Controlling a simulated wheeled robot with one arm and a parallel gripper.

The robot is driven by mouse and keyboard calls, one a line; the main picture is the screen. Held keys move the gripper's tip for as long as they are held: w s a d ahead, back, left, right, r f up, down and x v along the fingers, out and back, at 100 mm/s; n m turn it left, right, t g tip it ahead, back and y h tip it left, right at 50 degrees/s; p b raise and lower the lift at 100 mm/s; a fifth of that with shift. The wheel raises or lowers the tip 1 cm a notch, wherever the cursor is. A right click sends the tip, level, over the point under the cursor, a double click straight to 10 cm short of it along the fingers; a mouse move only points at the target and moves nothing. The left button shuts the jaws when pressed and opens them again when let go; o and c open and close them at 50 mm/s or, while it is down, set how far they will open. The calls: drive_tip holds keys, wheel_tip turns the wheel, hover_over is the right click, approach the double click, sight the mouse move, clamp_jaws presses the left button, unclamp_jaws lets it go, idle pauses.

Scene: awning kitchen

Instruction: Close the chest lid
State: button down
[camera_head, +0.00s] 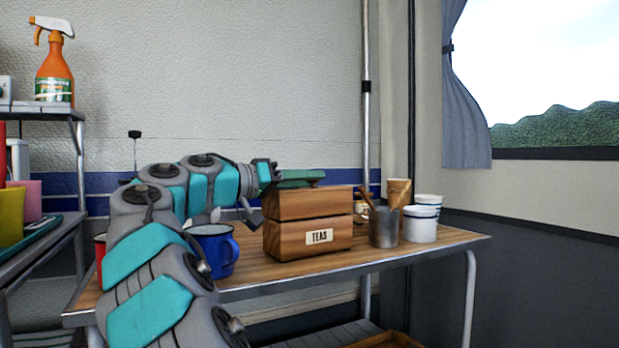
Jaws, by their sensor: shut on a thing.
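The chest is a wooden box (308,239) with a "TEAS" label, standing on the wooden table. Its lid (308,203) is the upper wooden block. It sits over the box, with a thin dark line between them at the front, and looks shut or nearly shut. My arm reaches in from the lower left, and its end is at the top of the lid. The exact grip is not clear.
A blue mug (214,250) stands left of the chest. A metal cup with utensils (384,228) and white containers (420,224) stand close on its right. The table's (455,240) right end is clear. A shelf with an orange spray bottle (54,72) is at left.

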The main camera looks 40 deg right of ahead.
drive_tip(key=shift+s+f, duration=0.25)
drive_tip(key=shift+f, duration=0.2)
drive_tip(key=c, duration=0.6)
unclamp_jaws()
drive_tip(key=shift+f, duration=0.1)
drive_tip(key=shift+c, duration=0.2)
drive_tip(key=shift+s+r+p, duration=0.1)
drive_tip(key=shift+r+p, duration=0.6)
drive_tip(key=shift+r, duration=1.2)
drive_tip(key=shift+s+r, duration=0.15)
drive_tip(key=shift+r, duration=0.1)
drive_tip(key=s+a+r, duration=0.1)
drive_tip(key=s+a, duration=0.7)
drive_tip(key=s, duration=0.5)
drive_tip(key=shift+s+a+r, duration=0.2)
drive_tip(key=shift+s, duration=0.05)
